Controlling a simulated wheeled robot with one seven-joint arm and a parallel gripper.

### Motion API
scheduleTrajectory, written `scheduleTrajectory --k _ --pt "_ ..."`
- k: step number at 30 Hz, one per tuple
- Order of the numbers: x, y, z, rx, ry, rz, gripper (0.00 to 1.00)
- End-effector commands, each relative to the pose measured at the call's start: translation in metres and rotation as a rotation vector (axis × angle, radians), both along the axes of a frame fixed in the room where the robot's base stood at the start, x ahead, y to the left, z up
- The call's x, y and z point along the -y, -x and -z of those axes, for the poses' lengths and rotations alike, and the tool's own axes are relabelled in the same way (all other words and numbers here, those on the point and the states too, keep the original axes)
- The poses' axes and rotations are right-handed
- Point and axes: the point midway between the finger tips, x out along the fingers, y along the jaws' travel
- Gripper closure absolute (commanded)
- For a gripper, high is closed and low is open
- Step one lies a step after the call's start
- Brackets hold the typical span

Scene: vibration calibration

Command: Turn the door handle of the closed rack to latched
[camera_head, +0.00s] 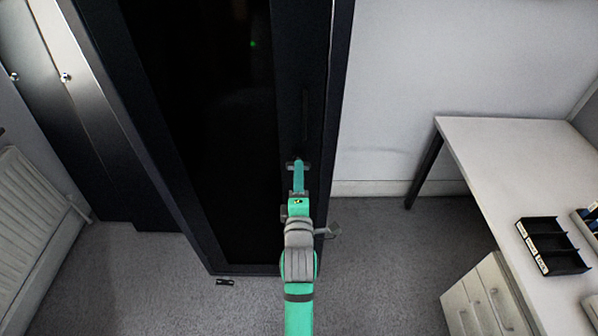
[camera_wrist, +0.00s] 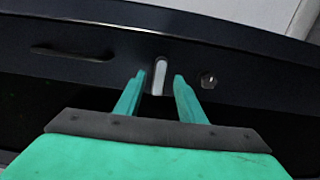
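The closed rack (camera_head: 225,130) is tall and black with a dark door, and it stands upright in front of me. In the wrist view, a short light grey door handle (camera_wrist: 159,76) sits on the black door frame. A gap shows on each side of it, between it and the fingers. My gripper (camera_wrist: 159,82) is open, its two green fingertips on either side of the handle. In the head view, my gripper (camera_head: 298,166) is at the door's right frame, and the arm hides the handle there.
A dark bar (camera_wrist: 72,51) and a round lock-like knob (camera_wrist: 208,80) are on the same door frame. A white desk (camera_head: 475,150) with a black tray (camera_head: 545,262) stands at the right, with drawers (camera_head: 487,303) below. A radiator (camera_head: 32,200) is at the left.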

Motion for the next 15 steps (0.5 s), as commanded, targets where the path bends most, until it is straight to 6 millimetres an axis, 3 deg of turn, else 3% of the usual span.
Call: scheduleTrajectory --k 9,15 --pt "-0.003 0.057 0.001 -0.002 0.0 -0.004 0.64" --pt "-0.002 0.078 0.001 -0.002 0.0 -0.004 0.64"
